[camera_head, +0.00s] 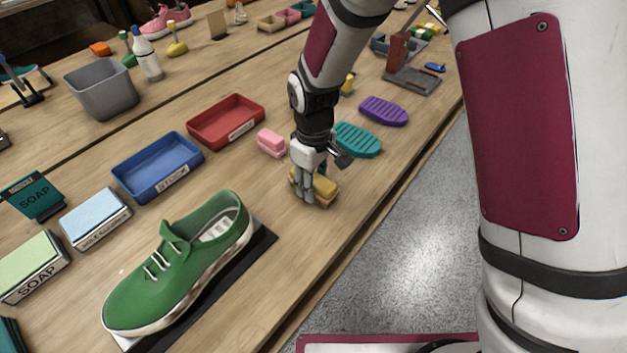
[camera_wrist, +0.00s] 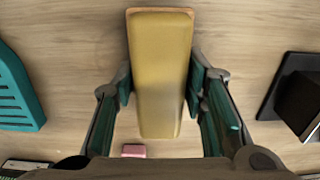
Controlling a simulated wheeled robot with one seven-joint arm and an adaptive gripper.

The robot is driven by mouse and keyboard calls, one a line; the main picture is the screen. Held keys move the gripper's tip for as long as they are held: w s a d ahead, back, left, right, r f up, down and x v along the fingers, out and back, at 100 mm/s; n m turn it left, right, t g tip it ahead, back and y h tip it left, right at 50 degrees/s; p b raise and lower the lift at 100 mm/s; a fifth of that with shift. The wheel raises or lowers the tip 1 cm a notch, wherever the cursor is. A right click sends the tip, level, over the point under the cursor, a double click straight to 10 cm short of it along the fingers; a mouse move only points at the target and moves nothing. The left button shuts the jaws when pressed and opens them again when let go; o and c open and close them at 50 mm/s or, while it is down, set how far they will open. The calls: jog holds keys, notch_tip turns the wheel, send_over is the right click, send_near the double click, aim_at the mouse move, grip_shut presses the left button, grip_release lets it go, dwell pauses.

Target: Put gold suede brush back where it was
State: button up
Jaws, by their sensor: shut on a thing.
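The gold suede brush (camera_head: 325,187) is a yellow-gold block with a wooden edge, low over or on the wooden table right of the green sneaker. My gripper (camera_head: 311,190) is shut on the brush, with fingers at both long sides. In the wrist view the gold brush (camera_wrist: 160,75) stands lengthwise between the two dark green fingers of my gripper (camera_wrist: 162,100). I cannot tell whether its underside touches the table.
A pink block (camera_head: 271,142), a teal ribbed pad (camera_head: 357,139) and a purple pad (camera_head: 384,110) lie behind my gripper. The green sneaker (camera_head: 185,265) rests on a black mat to the left. Red (camera_head: 226,122) and blue (camera_head: 158,167) trays stand further back. Bare table lies around the brush.

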jog(key=shift+f, duration=0.2)
jog(key=o, duration=1.3)
jog(key=shift+r, duration=0.15)
notch_tip(320, 180, up, 12)
jog(key=shift+r, duration=0.1)
jog(key=s+d+r+m+t, duration=0.1)
jog(key=s+d+r+m, duration=0.15)
jog(key=d+r, duration=0.45)
jog(key=s+d+r+m+t, duration=0.1)
jog(key=s+d+r+m, duration=0.1)
jog(key=s+d, duration=0.2)
jog(key=s+d+r+m+t, duration=0.1)
jog(key=s+d+r+m, duration=0.1)
jog(key=s+d, duration=0.3)
jog(key=s+d+r+m, duration=0.2)
jog(key=s+d+m, duration=0.2)
jog(key=s, duration=0.6)
jog(key=shift+s+d+r+t, duration=0.15)
jog(key=shift+s+r+t, duration=0.1)
jog(key=shift+s+t, duration=0.15)
